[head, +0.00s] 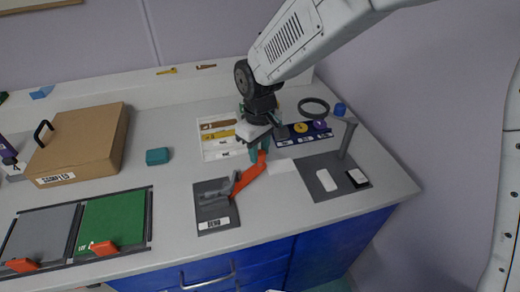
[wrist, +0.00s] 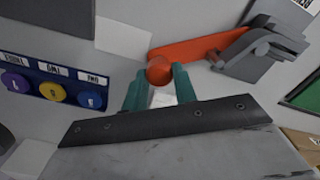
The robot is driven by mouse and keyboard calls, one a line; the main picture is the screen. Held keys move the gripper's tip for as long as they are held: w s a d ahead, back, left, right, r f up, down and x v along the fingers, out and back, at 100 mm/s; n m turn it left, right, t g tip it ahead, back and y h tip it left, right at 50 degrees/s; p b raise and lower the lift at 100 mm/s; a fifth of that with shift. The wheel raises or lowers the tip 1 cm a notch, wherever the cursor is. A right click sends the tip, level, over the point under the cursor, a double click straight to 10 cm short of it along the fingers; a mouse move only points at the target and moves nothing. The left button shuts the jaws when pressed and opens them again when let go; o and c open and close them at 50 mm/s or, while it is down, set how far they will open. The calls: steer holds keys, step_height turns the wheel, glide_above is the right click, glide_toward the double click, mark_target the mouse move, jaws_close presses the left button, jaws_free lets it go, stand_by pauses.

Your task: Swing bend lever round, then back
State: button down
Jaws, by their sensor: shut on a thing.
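The bend station (head: 216,202) is a dark grey plate with a grey clamp block and a label reading BEND, at the front middle of the bench. Its orange bend lever (head: 246,179) points away from the block, up and to the right in the head view. In the wrist view the lever (wrist: 205,47) runs from the grey block (wrist: 262,50) to a round orange knob. My gripper (head: 257,150) is at the lever's far end. Its teal fingers (wrist: 160,88) are shut on the knob from both sides.
A dark mat (head: 333,184) with a grey post and white pieces lies to the right. A strip with coloured round pieces (head: 302,129) and a black ring (head: 313,107) are behind. A cardboard box (head: 82,143), teal block (head: 157,156) and green panel (head: 113,222) stand left.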

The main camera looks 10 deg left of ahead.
steer(key=c, duration=1.1)
jaws_free()
steer(key=shift+r, duration=0.1)
step_height(320, 180, up, 8)
steer(key=shift+f, duration=0.15)
